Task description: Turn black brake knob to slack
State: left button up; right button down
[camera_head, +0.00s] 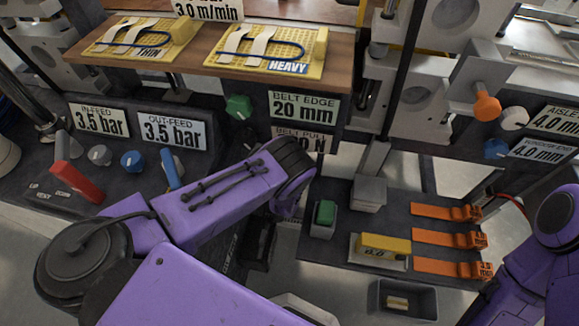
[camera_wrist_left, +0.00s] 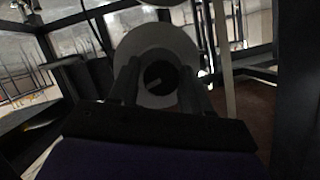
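A black round knob (camera_wrist_left: 159,78) with a pale pointer line shows in the left wrist view, in front of a large grey disc (camera_wrist_left: 182,50). The pointer line slants, its right end higher. My left gripper (camera_wrist_left: 159,83) has one dark finger on each side of the knob; I cannot tell whether they touch it. In the head view my left arm reaches in from the left, and the black knob and the left gripper are hidden. My right arm shows at the right edge of the head view, with its gripper out of view.
In the head view, a red lever (camera_head: 77,182), a grey knob (camera_head: 99,155) and a blue knob (camera_head: 132,161) stand left of my arm. A green knob (camera_head: 238,106) is above it. Right are a green button (camera_head: 325,212), a yellow gauge (camera_head: 383,245) and orange tags (camera_head: 440,237).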

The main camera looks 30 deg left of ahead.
pick_arm(q)
jog(key=c, duration=0.5)
jog(key=shift+n+h, duration=0.7)
jog(key=shift+n, duration=0.2)
jog(key=shift+c, duration=0.2)
jog(key=o, duration=1)
jog(key=shift+c, duration=0.2)
jog(key=v, duration=1)
jog(key=shift+s+p, duration=0.3)
jog(key=shift+p, duration=0.15)
